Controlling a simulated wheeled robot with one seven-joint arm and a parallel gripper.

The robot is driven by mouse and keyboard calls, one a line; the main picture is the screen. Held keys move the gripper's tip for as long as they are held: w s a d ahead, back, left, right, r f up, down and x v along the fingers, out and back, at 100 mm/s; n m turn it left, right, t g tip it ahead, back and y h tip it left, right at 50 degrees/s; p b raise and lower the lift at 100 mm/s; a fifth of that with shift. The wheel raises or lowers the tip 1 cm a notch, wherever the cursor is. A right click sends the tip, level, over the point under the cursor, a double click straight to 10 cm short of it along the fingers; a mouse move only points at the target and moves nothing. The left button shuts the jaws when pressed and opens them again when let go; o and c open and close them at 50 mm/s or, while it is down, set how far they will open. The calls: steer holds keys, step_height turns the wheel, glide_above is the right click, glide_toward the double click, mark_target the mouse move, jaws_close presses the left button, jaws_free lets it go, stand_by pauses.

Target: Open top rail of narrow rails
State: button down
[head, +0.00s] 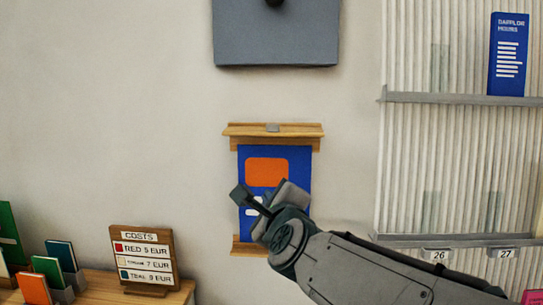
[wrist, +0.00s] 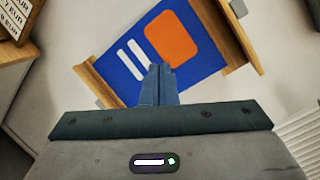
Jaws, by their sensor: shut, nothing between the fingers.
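The narrow rails are a pair of wooden rails on the wall with a blue poster (head: 274,155) between them. The top rail (head: 288,130) has a small grey clip or tab at its middle. The bottom rail (head: 246,246) is partly hidden behind my arm. In the wrist view the poster (wrist: 205,62) lies tilted, with the top rail (wrist: 228,35) at upper right and the bottom rail (wrist: 98,82) at left. My gripper (wrist: 158,70) is shut and empty, in front of the poster's lower part. Its fingertips also show in the head view (head: 238,195).
A grey panel (head: 275,40) hangs above the rails. Ribbed shelving (head: 455,98) stands at the right, with a blue box (head: 509,55). A costs sign (head: 143,258) and several coloured cards stand on a wooden table at lower left. The wall left of the rails is clear.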

mark_target(273, 127)
steer(key=w+r+m+t+h+p, duration=0.3)
steer(key=w+r+m, duration=0.6)
steer(key=w+m, duration=0.3)
steer(key=shift+a+m+h+p, duration=0.3)
steer(key=shift+m+h+p, duration=0.4)
steer(key=shift+m+h, duration=0.3)
